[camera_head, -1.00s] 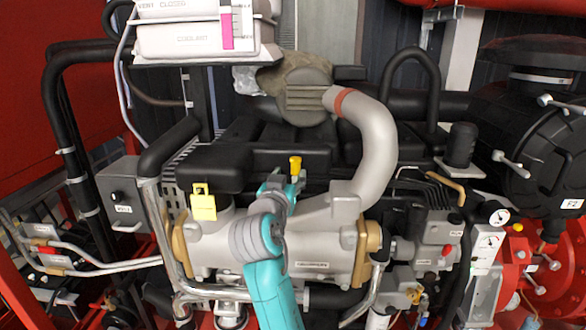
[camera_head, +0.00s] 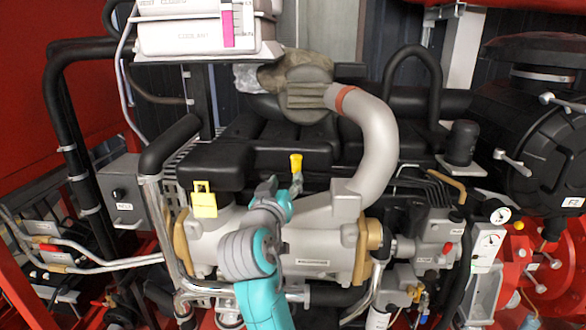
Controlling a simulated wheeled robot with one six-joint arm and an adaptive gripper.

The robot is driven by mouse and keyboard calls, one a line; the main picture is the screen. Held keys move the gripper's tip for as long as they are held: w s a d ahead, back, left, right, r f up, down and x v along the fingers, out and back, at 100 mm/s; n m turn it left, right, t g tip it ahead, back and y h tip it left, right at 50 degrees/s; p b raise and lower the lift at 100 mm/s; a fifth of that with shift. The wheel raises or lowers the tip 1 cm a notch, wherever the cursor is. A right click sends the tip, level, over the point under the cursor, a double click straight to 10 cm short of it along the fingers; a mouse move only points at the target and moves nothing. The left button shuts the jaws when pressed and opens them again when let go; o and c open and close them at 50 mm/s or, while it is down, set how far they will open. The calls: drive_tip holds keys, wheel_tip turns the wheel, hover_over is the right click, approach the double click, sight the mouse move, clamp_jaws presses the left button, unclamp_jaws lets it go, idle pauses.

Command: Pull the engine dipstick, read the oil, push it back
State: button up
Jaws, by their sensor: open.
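The engine dipstick shows as a small yellow handle (camera_head: 296,163) at the middle of the engine, in front of the black cover. It stands upright, and its lower part is hidden behind my gripper. My gripper (camera_head: 296,184) is open, just below the yellow handle in the picture, with its grey and teal wrist at lower left. The handle appears clear of the fingers, but I cannot tell whether they touch the part below it. The oil level is not visible.
A yellow tag (camera_head: 204,203) hangs left of my arm. A grey curved pipe (camera_head: 374,140) rises at right, and a black hose (camera_head: 411,55) loops behind. A coolant tank (camera_head: 195,37) stands at upper left. Gauges (camera_head: 490,239) sit at lower right.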

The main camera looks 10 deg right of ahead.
sight(295, 164)
drive_tip(key=w+d+n, duration=0.1)
drive_tip(key=w+n, duration=0.2)
drive_tip(key=n, duration=0.8)
drive_tip(key=w+d+n, duration=0.2)
drive_tip(key=w+n, duration=0.2)
drive_tip(key=n, duration=0.7)
drive_tip(key=w+d+n, duration=0.2)
drive_tip(key=w+n, duration=0.1)
drive_tip(key=n, duration=0.7)
drive_tip(key=shift+w+d+f+n, duration=0.15)
drive_tip(key=shift+w+n, duration=0.1)
drive_tip(key=shift+n, duration=0.15)
